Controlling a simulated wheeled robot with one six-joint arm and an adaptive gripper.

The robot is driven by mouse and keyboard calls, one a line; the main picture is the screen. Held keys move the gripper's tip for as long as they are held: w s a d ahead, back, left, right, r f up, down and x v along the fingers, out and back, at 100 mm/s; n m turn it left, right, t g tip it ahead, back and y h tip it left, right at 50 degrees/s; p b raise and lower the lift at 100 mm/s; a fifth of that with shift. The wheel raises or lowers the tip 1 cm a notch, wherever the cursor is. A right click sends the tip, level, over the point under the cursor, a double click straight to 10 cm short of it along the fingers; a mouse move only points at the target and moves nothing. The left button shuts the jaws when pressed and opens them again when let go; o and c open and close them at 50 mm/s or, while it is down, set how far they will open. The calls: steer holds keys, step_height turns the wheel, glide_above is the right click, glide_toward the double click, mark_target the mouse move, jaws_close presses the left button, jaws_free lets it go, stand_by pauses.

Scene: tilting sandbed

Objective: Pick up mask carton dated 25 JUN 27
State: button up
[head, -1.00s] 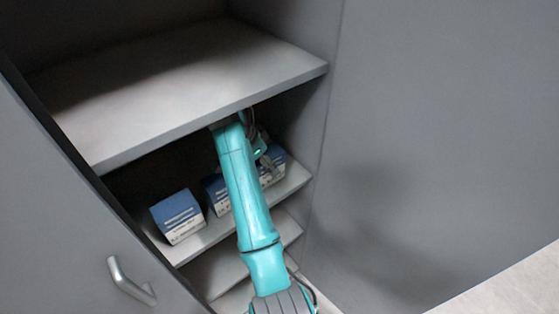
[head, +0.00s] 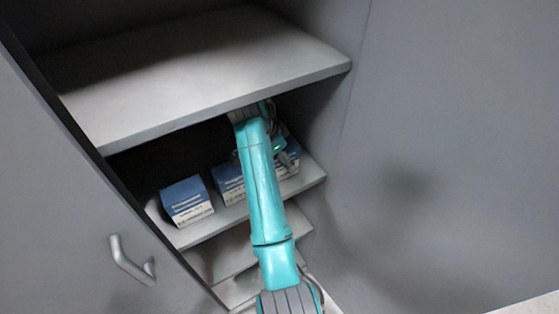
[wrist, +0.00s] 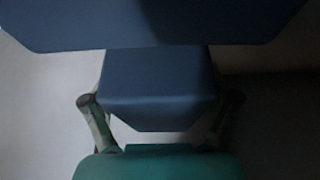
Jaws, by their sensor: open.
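Blue-and-white cartons stand on the shelf below the top board in the head view. One carton (head: 187,201) stands alone at the left. Another carton (head: 229,184) is partly behind my arm, and a blue-and-white carton face (head: 291,150) shows to the arm's right. The print is too small to read a date. My gripper (head: 286,160) is open by the right-hand carton. In the wrist view, a blue carton (wrist: 158,82) lies between the spread fingers of my gripper (wrist: 160,100); I cannot tell whether they touch it. A larger blue surface (wrist: 150,22) fills the top.
The grey upper shelf board (head: 200,70) is empty and hangs over the cartons. A cabinet door with a handle (head: 130,262) stands at the left, and a grey wall panel (head: 440,130) at the right. Lower shelves (head: 225,257) look empty where visible.

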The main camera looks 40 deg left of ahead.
stand_by(0.3)
steer(key=c, duration=1.3)
steer(key=shift+r, duration=0.6)
